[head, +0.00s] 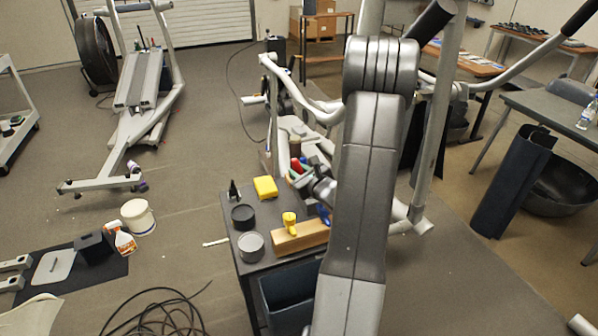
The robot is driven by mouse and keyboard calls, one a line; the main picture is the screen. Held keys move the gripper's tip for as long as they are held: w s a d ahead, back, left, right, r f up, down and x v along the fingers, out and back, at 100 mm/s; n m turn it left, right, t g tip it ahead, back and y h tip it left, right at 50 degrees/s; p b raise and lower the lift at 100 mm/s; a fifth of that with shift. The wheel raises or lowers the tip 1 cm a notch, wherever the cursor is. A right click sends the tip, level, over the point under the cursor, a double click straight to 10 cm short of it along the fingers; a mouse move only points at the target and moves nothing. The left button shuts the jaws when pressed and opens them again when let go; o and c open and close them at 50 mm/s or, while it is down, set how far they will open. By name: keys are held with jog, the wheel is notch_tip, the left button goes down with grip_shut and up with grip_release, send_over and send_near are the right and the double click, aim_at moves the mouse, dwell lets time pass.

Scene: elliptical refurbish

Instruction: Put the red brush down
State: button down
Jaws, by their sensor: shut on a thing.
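My gripper (307,172) is small and partly hidden behind my own arm, over the far right part of the small dark work table (231,222). It is shut on the red brush (296,166), of which only a small red part shows at the fingers. Whether the brush touches anything below it cannot be told from this view. A yellow sponge (265,187) lies on the table to the left of the gripper. A wooden block (299,237) lies nearer, with a yellow object (289,222) at it.
A black bottle (234,191), a black round container (243,217) and a grey round tin (251,246) stand along the table's left side. A dark bin (287,300) is below the front. Elliptical machine parts (425,150) rise behind and right.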

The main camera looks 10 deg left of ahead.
jog(key=shift+f+b, duration=0.35)
jog(key=shift+b, duration=0.1)
jog(key=shift+f, duration=0.15)
jog(key=c, duration=1.5)
grip_release()
jog(key=shift+r+p, duration=0.55)
jog(key=shift+r, duration=0.1)
jog(key=b+v, duration=0.2)
jog(key=v, duration=1)
jog(key=shift+f, duration=0.15)
